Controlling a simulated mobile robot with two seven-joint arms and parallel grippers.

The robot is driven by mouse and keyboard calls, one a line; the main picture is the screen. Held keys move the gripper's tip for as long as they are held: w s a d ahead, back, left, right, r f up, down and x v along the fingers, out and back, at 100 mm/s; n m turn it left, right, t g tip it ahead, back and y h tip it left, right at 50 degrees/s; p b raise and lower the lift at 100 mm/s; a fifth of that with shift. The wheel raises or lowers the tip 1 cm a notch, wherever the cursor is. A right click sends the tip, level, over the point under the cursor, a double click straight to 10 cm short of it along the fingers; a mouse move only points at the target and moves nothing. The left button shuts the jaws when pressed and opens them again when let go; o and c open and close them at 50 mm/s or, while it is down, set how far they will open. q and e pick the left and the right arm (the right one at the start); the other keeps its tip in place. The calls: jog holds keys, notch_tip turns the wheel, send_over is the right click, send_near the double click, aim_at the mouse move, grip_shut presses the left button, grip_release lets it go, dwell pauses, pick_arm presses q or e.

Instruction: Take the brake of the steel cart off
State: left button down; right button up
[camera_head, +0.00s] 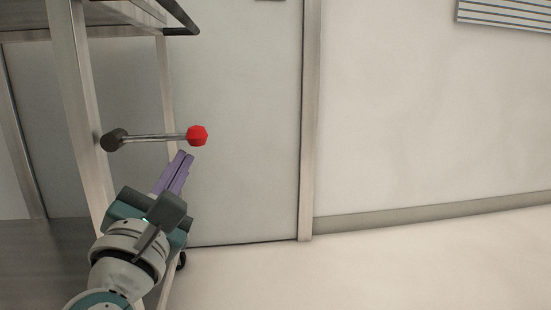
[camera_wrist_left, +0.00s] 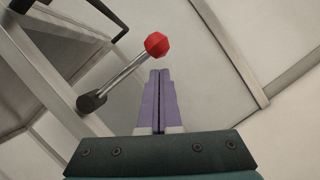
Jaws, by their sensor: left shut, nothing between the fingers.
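The steel cart (camera_head: 75,95) stands at the left, its frame also showing in the left wrist view (camera_wrist_left: 48,75). Its brake lever (camera_head: 150,138) is a thin metal rod running sideways from a dark round pivot (camera_head: 114,140) on the cart's post to a red knob (camera_head: 197,136). In the left wrist view the lever (camera_wrist_left: 124,73) slants up to the red knob (camera_wrist_left: 157,44). My left gripper (camera_head: 185,155), with purple fingers, is shut and empty. Its fingertips are just below the knob and appear apart from it. My right gripper is not in view.
A pale door or wall panel (camera_head: 240,110) stands behind the lever, with a vertical frame strip (camera_head: 309,120) at its right. A dark cart handle (camera_head: 182,20) is above. A caster (camera_head: 181,260) shows low down. The floor at right (camera_head: 400,265) is clear.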

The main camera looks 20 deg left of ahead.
pick_arm(q)
jog(key=shift+d+r, duration=0.1)
jog(key=shift+r, duration=0.2)
jog(key=shift+w+d+r+n+y, duration=0.15)
jog(key=shift+r+n+y, duration=0.15)
jog(key=shift+r+n, duration=0.4)
notch_tip(320, 180, up, 7)
jog(key=a+n+g+y+p, duration=0.1)
jog(key=n+y, duration=0.3)
jog(key=n, duration=0.5)
jog(key=shift+s+g, duration=0.35)
jog(key=shift+g, duration=0.05)
dwell(0.4)
